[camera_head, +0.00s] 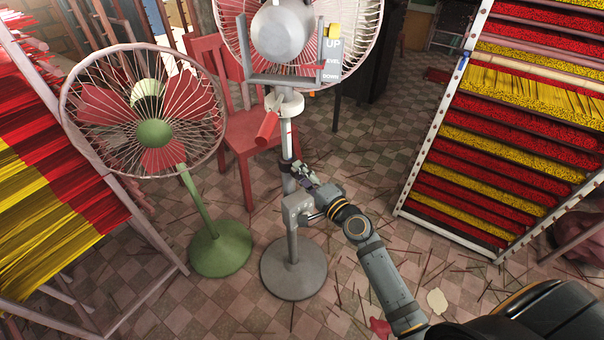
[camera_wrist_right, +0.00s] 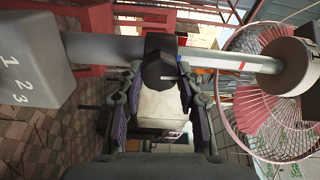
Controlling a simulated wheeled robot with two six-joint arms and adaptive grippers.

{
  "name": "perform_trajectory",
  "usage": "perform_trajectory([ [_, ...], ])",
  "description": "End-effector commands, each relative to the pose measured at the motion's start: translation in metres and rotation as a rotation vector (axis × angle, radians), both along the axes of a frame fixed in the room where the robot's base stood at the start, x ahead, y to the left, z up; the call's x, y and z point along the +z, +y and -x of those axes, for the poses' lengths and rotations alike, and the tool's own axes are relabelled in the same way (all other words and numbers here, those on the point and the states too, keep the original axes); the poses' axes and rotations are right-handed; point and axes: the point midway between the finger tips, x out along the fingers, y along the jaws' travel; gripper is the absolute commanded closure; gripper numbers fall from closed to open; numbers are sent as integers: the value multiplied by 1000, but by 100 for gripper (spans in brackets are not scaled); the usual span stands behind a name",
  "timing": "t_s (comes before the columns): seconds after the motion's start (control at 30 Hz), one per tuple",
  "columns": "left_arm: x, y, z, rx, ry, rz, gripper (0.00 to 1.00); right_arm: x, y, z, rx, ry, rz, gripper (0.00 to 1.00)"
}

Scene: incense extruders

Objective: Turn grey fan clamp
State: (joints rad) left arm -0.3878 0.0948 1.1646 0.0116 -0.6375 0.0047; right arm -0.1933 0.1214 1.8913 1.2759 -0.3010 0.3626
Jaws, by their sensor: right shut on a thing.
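The grey fan (camera_head: 283,38) stands in the middle of the head view, with a grey pole, a round grey base (camera_head: 293,270) and a grey box with numbers on it (camera_wrist_right: 33,62) in the wrist view. Its clamp (camera_wrist_right: 160,55) is a dark collar around the pole with a knob facing my right gripper. The clamp also shows in the head view (camera_head: 287,163), partly behind the gripper. My right gripper (camera_head: 302,172) is at the pole, shut on the clamp's knob, with its fingers (camera_wrist_right: 160,80) on both sides of it. My left gripper is not in view.
A green fan (camera_head: 152,132) stands close on the left. A red chair (camera_head: 236,110) is behind the grey pole. Racks of red and yellow incense stand at left (camera_head: 62,200) and right (camera_head: 510,120). Loose sticks litter the tiled floor (camera_head: 350,290).

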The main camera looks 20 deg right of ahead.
Motion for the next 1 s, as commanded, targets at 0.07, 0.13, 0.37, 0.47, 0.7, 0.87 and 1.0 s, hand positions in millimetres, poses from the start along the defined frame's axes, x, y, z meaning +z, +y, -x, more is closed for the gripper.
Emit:
perform_trajectory([
  [0.07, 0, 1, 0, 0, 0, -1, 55, -1, 0, 0, -1, 5, -9, 96],
  [0.13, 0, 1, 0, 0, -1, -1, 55, -1, 0, 0, -1, 7, -15, 96],
  [0.37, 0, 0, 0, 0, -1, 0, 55, -1, 0, 0, 0, 8, -17, 96],
  [0.47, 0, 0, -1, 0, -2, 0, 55, -1, 0, 0, 0, 8, -17, 96],
  [0.7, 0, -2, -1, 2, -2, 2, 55, -1, 0, 0, 0, 7, -17, 42],
  [0.87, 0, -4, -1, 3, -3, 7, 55, -1, 0, 0, 0, 6, -16, 42],
  [1.0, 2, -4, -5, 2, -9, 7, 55, -1, -1, 3, 0, 7, -15, 42],
])
